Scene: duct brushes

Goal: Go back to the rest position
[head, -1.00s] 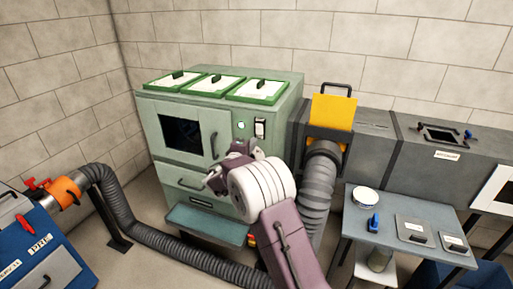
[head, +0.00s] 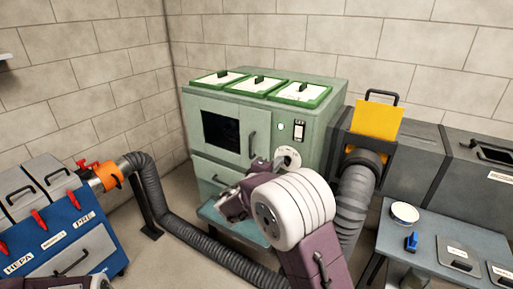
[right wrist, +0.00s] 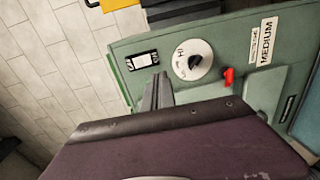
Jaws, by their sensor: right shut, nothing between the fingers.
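My right gripper (right wrist: 158,92) is shut and empty in the right wrist view, its fingers pointing at the green cabinet front just below a round dial (right wrist: 193,62). A gap to the panel cannot be judged. In the head view my right arm reaches up from the bottom, its wrist in front of the green cabinet (head: 328,125); the fingertips are hard to make out there. The dial (head: 287,157) shows just above the white wrist joint. Of my left arm only a small part shows at the bottom left; the left gripper is out of view.
A grey hose (head: 217,254) runs along the floor from the blue HEPA unit (head: 55,243) on the left. Right of my arm are another hose (head: 354,202), a yellow plate (head: 375,124) and a small table (head: 397,237) with a blue-handled tool (head: 411,242).

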